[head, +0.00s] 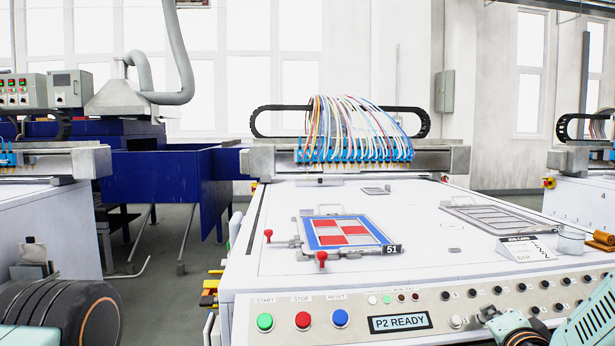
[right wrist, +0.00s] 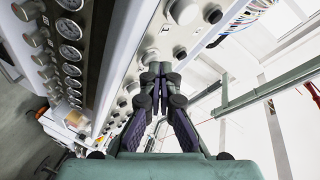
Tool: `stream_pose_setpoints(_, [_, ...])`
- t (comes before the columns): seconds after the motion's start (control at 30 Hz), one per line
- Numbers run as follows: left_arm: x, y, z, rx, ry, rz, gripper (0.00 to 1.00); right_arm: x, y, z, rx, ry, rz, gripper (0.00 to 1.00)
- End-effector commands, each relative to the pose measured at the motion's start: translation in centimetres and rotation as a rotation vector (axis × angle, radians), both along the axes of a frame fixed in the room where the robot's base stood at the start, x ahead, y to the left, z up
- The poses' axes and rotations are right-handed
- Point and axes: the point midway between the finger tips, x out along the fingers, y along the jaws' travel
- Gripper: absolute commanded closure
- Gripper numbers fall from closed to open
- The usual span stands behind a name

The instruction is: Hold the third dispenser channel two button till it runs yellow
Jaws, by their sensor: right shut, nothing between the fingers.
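My right gripper (head: 489,312) is at the lower right of the head view, in front of the machine's front panel. In the right wrist view its fingers (right wrist: 160,68) are shut together and empty, with the tips close to a pale round knob (right wrist: 150,56) on the panel. I cannot tell whether they touch it. A row of dark buttons or knobs (head: 521,287) runs along the panel in the head view. Their labels are too small to read, so I cannot tell which is the third dispenser's channel two. No yellow flow is visible. My left gripper is not in view.
The panel display (head: 399,322) reads P2 READY, beside green, red and blue buttons (head: 303,320). A nozzle row (head: 355,155) spans the white table. A framed red, white and blue board (head: 390,250) lies on it. Gauges (right wrist: 70,30) line the left in the wrist view.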

Motion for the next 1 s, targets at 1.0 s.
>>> stream_pose_setpoints(1.0, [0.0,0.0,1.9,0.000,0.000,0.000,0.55,-1.1,-0.1,1.6,0.001,0.001,-0.001,1.00])
